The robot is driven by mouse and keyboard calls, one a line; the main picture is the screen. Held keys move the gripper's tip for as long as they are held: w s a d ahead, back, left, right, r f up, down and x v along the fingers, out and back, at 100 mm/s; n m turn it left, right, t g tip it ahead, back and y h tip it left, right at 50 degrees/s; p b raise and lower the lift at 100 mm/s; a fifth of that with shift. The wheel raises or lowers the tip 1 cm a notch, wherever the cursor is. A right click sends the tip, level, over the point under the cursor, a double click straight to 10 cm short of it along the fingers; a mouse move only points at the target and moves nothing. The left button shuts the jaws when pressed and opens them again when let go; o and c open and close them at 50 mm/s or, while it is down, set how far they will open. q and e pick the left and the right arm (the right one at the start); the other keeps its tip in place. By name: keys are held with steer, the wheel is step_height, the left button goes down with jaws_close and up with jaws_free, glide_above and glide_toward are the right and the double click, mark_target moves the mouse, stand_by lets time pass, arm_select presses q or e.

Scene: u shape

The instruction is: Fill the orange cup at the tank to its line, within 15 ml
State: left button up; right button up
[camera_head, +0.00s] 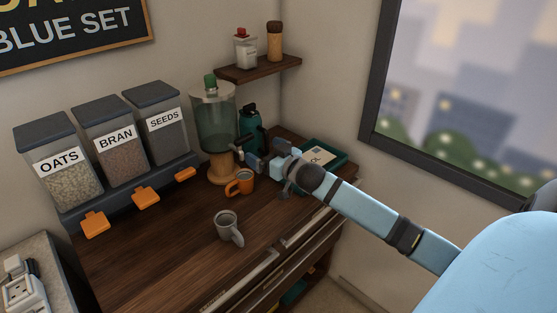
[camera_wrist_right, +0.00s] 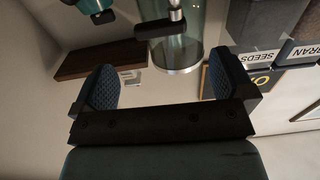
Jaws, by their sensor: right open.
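The orange cup (camera_head: 240,184) stands upright on the dark wooden counter at the foot of the tank, below its tap. Its inside and its line are too small to tell. The tank (camera_head: 214,122) is a clear greenish cylinder with a green knob on a wooden stand; the wrist view shows its lower rim (camera_wrist_right: 182,66) and dark tap (camera_wrist_right: 165,22). My right gripper (camera_head: 250,155) is open and empty, close to the tap and above and right of the cup. Its two padded fingers (camera_wrist_right: 162,80) are apart, with the tap beyond them. My left gripper is out of view.
A grey mug (camera_head: 228,228) stands in front of the orange cup. A teal bottle (camera_head: 250,125) is behind the tap, and a green tray (camera_head: 337,164) is at the back right. Oats, bran and seeds dispensers (camera_head: 112,140) line the left. A small shelf (camera_head: 258,69) hangs above.

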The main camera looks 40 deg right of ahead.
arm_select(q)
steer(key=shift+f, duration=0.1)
arm_select(e)
steer(key=shift+s+d, duration=0.15)
steer(key=shift+s, duration=1.25)
steer(key=shift+s+d, duration=0.1)
steer(key=shift+s, duration=1.25)
